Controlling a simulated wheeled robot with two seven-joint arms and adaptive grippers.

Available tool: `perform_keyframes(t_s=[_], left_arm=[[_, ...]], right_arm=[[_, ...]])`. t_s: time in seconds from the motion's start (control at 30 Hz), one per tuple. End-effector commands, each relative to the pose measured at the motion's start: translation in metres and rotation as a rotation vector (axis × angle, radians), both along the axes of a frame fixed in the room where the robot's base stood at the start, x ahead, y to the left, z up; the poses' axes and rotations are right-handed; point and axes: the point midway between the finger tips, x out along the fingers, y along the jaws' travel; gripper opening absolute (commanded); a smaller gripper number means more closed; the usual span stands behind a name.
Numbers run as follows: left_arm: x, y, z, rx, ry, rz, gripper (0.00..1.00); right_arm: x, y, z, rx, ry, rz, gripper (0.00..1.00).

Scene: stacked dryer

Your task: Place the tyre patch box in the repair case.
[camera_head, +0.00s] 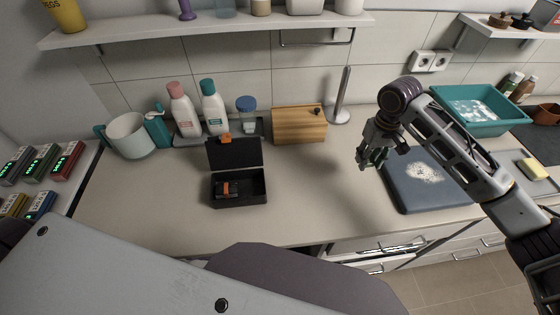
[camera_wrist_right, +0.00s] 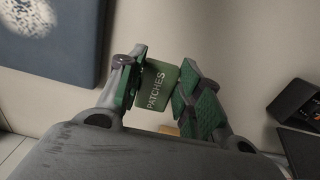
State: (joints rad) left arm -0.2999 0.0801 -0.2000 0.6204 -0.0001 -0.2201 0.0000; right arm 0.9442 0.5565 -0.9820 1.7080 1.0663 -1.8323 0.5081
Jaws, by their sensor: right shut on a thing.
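The tyre patch box (camera_wrist_right: 157,85) is small and green with the word PATCHES on it. My right gripper (camera_wrist_right: 162,92) is shut on it, with a finger on either side. In the head view my right gripper (camera_head: 374,158) is above the counter, to the right of the repair case and apart from it; the box is barely visible there. The repair case (camera_head: 240,203) is black and open on the counter, its lid (camera_head: 234,153) raised at the back. A dark and orange item (camera_head: 226,189) lies in its left part. My left gripper is out of view.
A wooden box (camera_head: 299,125) and a tray of bottles (camera_head: 210,139) stand behind the case. A dark blue board (camera_head: 425,190) lies to the right, below my right arm. The counter between case and board is clear. A shelf (camera_head: 210,28) hangs above.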

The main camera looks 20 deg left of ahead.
Motion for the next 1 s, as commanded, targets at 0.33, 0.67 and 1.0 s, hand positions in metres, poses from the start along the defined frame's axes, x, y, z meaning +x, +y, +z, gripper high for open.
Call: perform_keyframes(t_s=[0.33,0.67,1.0], left_arm=[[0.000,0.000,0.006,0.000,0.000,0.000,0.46],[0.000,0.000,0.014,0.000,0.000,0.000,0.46],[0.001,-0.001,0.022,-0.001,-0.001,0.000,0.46]], right_arm=[[-0.006,-0.001,-0.004,0.001,0.001,-0.001,0.19],[-0.014,-0.005,-0.010,0.000,0.000,-0.007,0.19],[-0.021,-0.009,-0.014,0.000,0.001,-0.017,0.19]])
